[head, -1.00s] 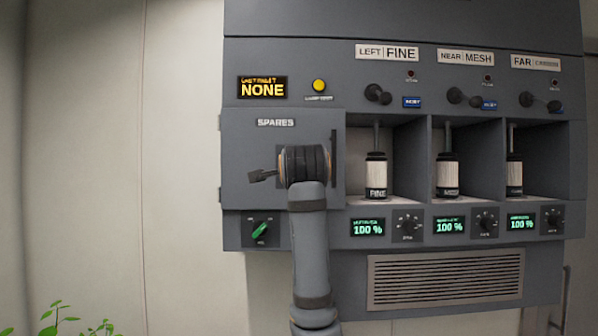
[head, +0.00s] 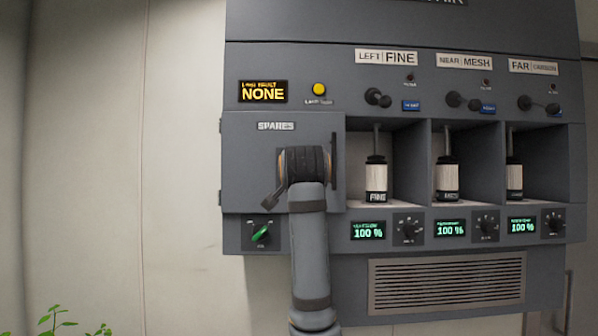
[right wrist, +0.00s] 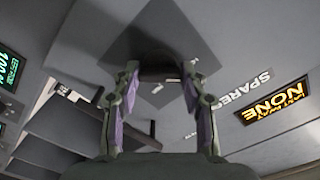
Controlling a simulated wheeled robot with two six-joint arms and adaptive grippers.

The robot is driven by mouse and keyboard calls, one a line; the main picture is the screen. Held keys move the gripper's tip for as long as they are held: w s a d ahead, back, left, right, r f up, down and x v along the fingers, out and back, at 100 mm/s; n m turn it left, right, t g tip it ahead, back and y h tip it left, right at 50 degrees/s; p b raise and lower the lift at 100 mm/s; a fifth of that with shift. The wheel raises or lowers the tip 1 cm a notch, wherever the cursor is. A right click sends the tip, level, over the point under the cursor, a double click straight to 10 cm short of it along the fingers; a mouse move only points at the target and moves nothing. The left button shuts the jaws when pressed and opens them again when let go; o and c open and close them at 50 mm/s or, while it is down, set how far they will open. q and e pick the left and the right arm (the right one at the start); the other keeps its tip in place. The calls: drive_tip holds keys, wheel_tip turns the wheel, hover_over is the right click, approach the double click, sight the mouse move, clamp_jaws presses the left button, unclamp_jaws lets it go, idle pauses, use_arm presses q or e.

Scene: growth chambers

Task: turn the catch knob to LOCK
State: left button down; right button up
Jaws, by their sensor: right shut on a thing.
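The catch knob (right wrist: 160,72) is a dark piece on a square grey plate (right wrist: 195,40) on the SPARES door (head: 250,160). In the right wrist view it sits between the two fingertips of my right gripper (right wrist: 161,78), which is shut on it. In the head view my right wrist covers the knob and the fingers. A pale mark shows on the plate beside the knob, too small to read. The LOCK marking cannot be made out. My left gripper is in neither view.
Right of the door are open bays with white-labelled cartridges (head: 376,178). Below the door is a green switch (head: 260,232). A display reads NONE (head: 263,92), beside a yellow button (head: 319,89). The wall to the left is bare.

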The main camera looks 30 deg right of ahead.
drive_tip(key=shift+f, duration=0.15)
drive_tip(key=o, duration=1.1)
drive_tip(key=shift+w, duration=0.1)
drive_tip(key=shift+o, duration=0.2)
drive_tip(key=v, duration=1.2)
